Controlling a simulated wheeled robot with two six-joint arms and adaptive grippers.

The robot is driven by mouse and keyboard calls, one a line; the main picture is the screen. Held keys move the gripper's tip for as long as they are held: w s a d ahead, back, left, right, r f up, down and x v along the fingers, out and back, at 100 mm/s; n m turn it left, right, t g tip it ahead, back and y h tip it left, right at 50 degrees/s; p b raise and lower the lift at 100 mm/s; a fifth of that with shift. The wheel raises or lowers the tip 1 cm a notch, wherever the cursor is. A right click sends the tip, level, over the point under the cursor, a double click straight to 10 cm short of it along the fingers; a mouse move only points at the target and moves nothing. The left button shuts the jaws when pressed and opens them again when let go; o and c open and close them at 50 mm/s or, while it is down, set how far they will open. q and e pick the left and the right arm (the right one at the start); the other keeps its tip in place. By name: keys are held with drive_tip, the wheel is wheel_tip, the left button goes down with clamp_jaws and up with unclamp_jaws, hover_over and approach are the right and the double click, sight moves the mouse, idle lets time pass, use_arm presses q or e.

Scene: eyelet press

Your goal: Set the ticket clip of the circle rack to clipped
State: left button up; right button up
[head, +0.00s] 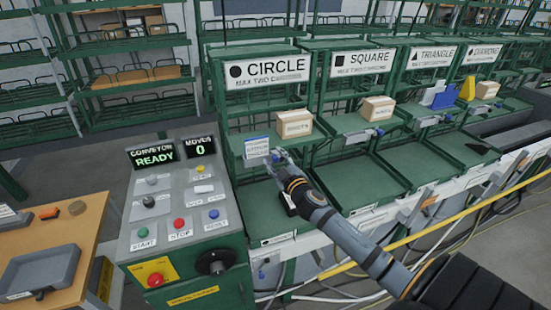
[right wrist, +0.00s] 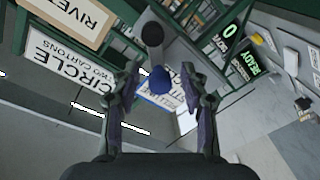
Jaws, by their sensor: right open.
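The circle rack (head: 267,72) is green with a white CIRCLE sign. A white ticket with a blue heading (head: 257,147) hangs at the left of its upper shelf front. My right gripper (head: 277,158) is at the ticket's lower right and hides part of the clip. In the right wrist view, a blue knob (right wrist: 160,80) shows between the open fingers of my right gripper (right wrist: 159,88), with the ticket partly hidden behind it. A dark round end (right wrist: 152,34) is just beyond the knob. I cannot tell the clip's setting. My left gripper is not in view.
A carton (head: 294,123) sits on the circle rack's upper shelf, close right of my gripper. The conveyor panel (head: 181,195) with buttons stands left, reading READY and 0. Square, triangle and diamond racks continue right. A yellow rail (head: 440,225) runs along the front.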

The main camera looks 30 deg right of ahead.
clamp_jaws()
drive_tip(key=shift+a+f+n+p, duration=0.1)
drive_tip(key=shift+n+p, duration=0.3)
drive_tip(key=shift+n, duration=0.2)
drive_tip(key=shift+f+n, duration=0.25)
drive_tip(key=shift+n, duration=0.35)
unclamp_jaws()
drive_tip(key=shift+a, duration=0.1)
